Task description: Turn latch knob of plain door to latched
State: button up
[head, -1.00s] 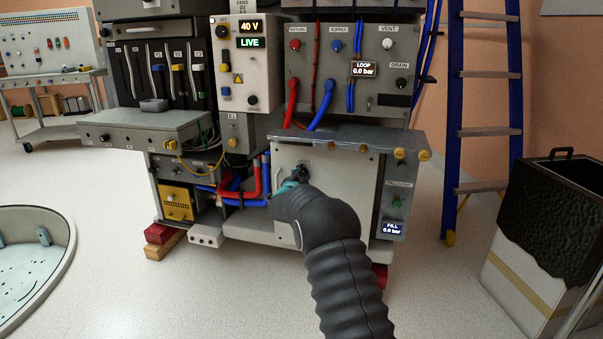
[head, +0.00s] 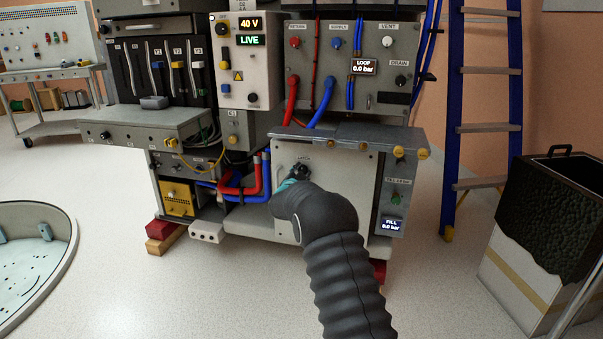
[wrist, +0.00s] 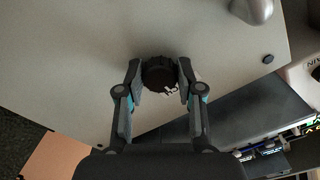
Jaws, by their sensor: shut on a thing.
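The plain door (head: 345,205) is a light grey panel low on the cabinet's front right in the head view. It fills much of the wrist view (wrist: 75,65) and looks flush with its frame. Its latch knob (wrist: 159,73) is round, black and ribbed, near one edge of the door. My gripper (wrist: 160,82) is shut on the knob, with one finger on each side. In the head view my gripper (head: 297,176) is at the door's upper part, and my wrist and arm hide some of it.
A grey ledge (head: 350,136) with yellow knobs juts out just above the door. Red and blue hoses (head: 250,180) run left of it. A blue ladder (head: 455,120) and a dark-topped bin (head: 545,230) stand at right. Front floor is open.

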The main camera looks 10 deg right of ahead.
jog(key=o, duration=1.1)
jog(key=shift+o, duration=0.2)
jog(key=v, duration=1.2)
jog(key=shift+f, duration=0.1)
